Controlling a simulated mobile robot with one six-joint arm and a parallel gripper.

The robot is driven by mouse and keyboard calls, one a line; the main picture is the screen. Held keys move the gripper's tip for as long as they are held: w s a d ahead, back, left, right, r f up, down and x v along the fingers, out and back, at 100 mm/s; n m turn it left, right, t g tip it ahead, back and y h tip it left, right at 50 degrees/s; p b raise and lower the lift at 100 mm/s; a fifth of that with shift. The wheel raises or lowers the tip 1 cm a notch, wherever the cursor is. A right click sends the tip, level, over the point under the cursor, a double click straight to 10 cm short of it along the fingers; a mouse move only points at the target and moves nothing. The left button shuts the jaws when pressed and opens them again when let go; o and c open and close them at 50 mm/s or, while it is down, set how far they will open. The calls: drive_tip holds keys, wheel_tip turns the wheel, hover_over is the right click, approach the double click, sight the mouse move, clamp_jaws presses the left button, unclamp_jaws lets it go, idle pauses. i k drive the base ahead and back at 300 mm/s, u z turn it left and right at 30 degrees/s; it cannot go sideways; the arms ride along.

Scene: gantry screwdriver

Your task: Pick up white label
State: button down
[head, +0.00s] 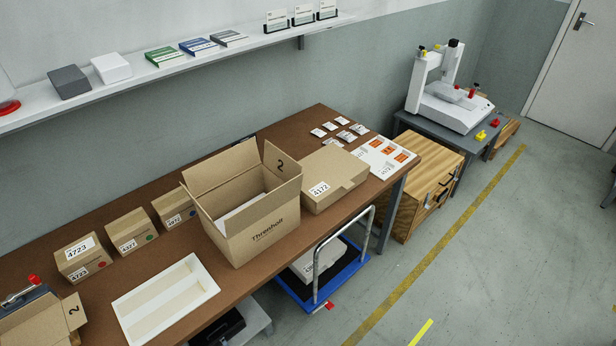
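Several small white labels lie flat in a loose group on the far end of the brown table; one white label (343,120) is at the back of the group and another (347,136) is nearer the front. A white sheet with orange labels (376,147) lies to their right. White printed labels are also stuck on boxes, one on the flat closed carton (319,189) and one on the leftmost small box (80,248). I cannot tell which white label is meant. My gripper is not in view.
A tall open carton (250,225) and the flat carton stand between the table's near part and the loose labels. A white tray (125,303) lies at the front left. A blue trolley (350,262) stands below the table edge. Floor to the right (480,260) is clear.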

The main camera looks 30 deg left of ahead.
sight(362, 152)
drive_tip(key=i, duration=0.9)
drive_tip(key=z, duration=1.1)
drive_tip(key=k, duration=0.1)
drive_tip(key=u, duration=3.1)
